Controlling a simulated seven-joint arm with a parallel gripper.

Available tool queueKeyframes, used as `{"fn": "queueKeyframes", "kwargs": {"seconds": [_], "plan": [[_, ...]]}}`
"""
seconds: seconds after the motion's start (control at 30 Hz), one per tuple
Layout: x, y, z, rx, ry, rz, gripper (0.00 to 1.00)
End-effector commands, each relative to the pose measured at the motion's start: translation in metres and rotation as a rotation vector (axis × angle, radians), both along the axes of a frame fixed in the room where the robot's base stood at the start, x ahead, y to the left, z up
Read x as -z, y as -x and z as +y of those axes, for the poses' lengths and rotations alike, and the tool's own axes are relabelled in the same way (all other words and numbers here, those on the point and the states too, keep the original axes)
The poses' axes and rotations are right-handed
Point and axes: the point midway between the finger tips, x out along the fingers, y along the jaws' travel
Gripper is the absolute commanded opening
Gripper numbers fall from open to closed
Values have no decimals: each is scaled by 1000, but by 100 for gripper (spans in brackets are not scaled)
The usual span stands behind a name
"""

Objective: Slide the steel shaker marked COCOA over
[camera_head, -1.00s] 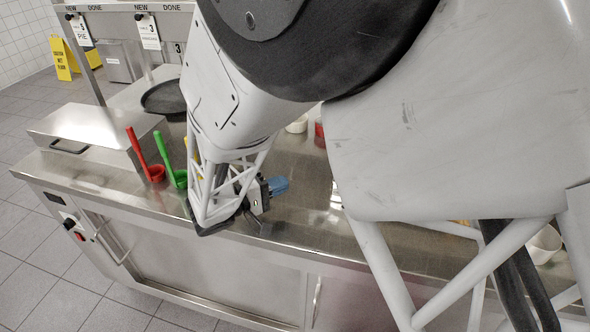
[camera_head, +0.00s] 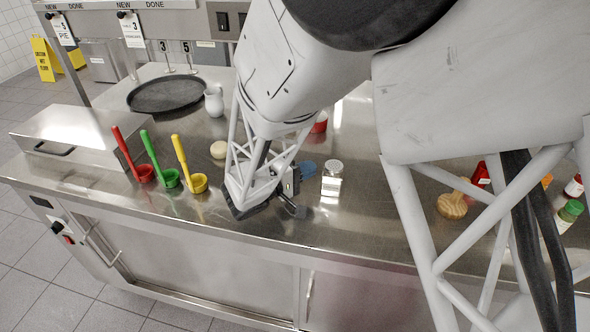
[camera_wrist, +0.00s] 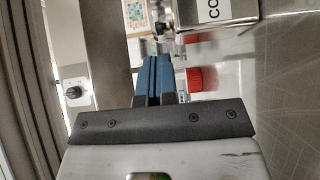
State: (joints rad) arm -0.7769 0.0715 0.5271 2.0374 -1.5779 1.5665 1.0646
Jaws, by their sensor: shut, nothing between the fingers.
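The steel shaker (camera_head: 331,186) stands upright on the steel counter in the head view. In the wrist view the shaker (camera_wrist: 240,12) is cut off at the top right, and its white label shows only the letters "CO". My gripper (camera_head: 311,168) is low over the counter, just left of the shaker in the head view. Its blue fingers (camera_wrist: 153,62) are together with nothing between them. I cannot tell whether the fingertips touch the shaker.
A red-topped container (camera_head: 320,123) is behind the gripper. A wooden-looking object (camera_head: 452,206) and bottles (camera_head: 570,211) are to the right. The counter between shaker and wooden object looks mostly clear.

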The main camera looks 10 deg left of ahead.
Motion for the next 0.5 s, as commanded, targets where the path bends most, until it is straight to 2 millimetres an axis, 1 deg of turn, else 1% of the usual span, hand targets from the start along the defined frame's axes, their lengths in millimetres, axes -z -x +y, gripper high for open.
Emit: {"fn": "queueKeyframes", "kwargs": {"seconds": [0.03, 0.2, 0.5], "plan": [[0, 0, -6, 1, 0, 0, 0], [0, 0, -17, 0, 0, 0, 0], [0, 0, -20, 0, 1, -1, 0]]}}
